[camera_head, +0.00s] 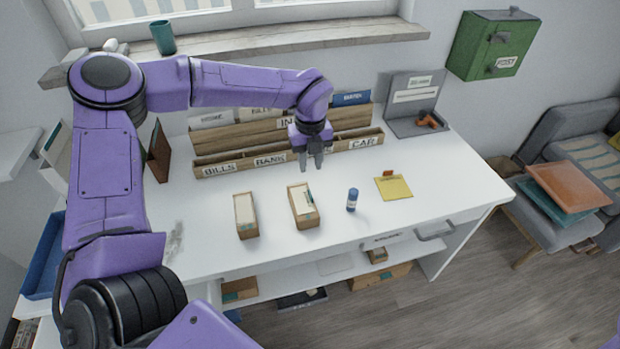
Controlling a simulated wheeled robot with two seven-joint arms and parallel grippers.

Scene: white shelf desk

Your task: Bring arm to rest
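My purple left arm (240,85) reaches in from the left and stretches across above the white desk (440,190). Its gripper (311,163) points down, above the desktop in front of the wooden letter sorter (225,161). The gripper looks empty; its fingers are small and close together, and I cannot tell whether they are open or fully shut. Only a small purple part, which may be my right arm, shows at the bottom right corner; the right gripper is not in view.
Two small card boxes (246,216) (303,207), a blue-capped glue stick (352,200) and a yellow note pad (394,187) stand or lie on the desk. A grey stand (408,98) is at the back right. A green post box (492,46) hangs on the wall.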

